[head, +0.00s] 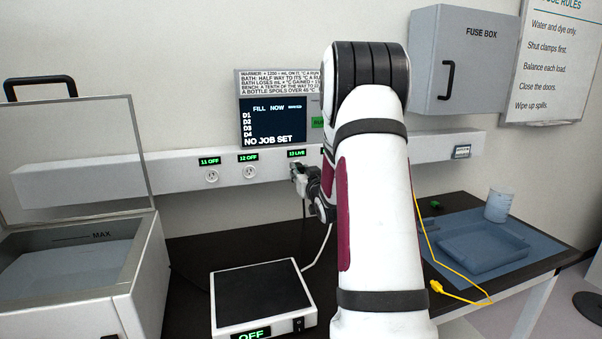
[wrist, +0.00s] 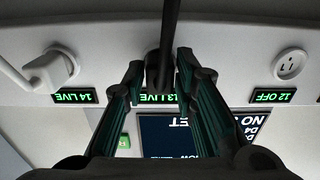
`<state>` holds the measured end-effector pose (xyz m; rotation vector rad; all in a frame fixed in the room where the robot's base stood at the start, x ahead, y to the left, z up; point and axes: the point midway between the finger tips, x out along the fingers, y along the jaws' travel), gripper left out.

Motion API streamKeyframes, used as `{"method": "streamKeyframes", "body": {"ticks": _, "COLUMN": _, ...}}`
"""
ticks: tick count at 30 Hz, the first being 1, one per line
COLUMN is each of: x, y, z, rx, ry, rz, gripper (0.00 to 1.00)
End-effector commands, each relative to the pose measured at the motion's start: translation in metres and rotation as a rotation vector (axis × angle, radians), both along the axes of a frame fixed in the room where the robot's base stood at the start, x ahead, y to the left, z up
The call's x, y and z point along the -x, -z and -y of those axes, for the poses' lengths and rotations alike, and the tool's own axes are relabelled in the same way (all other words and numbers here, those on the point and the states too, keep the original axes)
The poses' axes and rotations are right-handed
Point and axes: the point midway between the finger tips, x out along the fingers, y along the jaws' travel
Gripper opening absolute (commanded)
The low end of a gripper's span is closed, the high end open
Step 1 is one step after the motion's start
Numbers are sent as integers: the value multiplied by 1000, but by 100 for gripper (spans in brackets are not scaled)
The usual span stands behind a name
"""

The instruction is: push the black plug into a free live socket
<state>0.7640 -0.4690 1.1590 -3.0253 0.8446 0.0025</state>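The black plug (wrist: 160,72) sits between the two fingertips of my gripper (wrist: 160,80) in the wrist view, with its dark cord rising to the top edge. The fingers appear shut on its sides. The plug is at the socket marked 13 LIVE (wrist: 158,98) and covers its face. I cannot tell whether it is fully seated. In the head view my gripper (head: 299,176) is at the wall rail below the 13 LIVE label (head: 296,153), and the plug is mostly hidden. The socket marked 12 OFF (head: 249,172) is empty. A white plug (wrist: 50,70) fills the socket marked 14 LIVE.
The rail (head: 100,178) carries another empty socket marked 11 OFF (head: 212,176). A warmer plate (head: 262,295) reading OFF stands below on the dark bench. An open bath (head: 70,265) is at left. A blue tray (head: 485,250) and a yellow cord (head: 455,294) are at right.

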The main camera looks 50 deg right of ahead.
Motion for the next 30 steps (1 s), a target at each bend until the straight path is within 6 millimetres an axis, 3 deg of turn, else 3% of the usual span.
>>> {"method": "streamKeyframes", "body": {"ticks": 14, "x": 8, "y": 0, "z": -5, "rx": -1, "ry": 0, "rz": -2, "gripper": 42}}
{"method": "streamKeyframes", "body": {"ticks": 30, "x": 90, "y": 0, "z": -54, "rx": -1, "ry": 1, "rz": -1, "gripper": 42}}
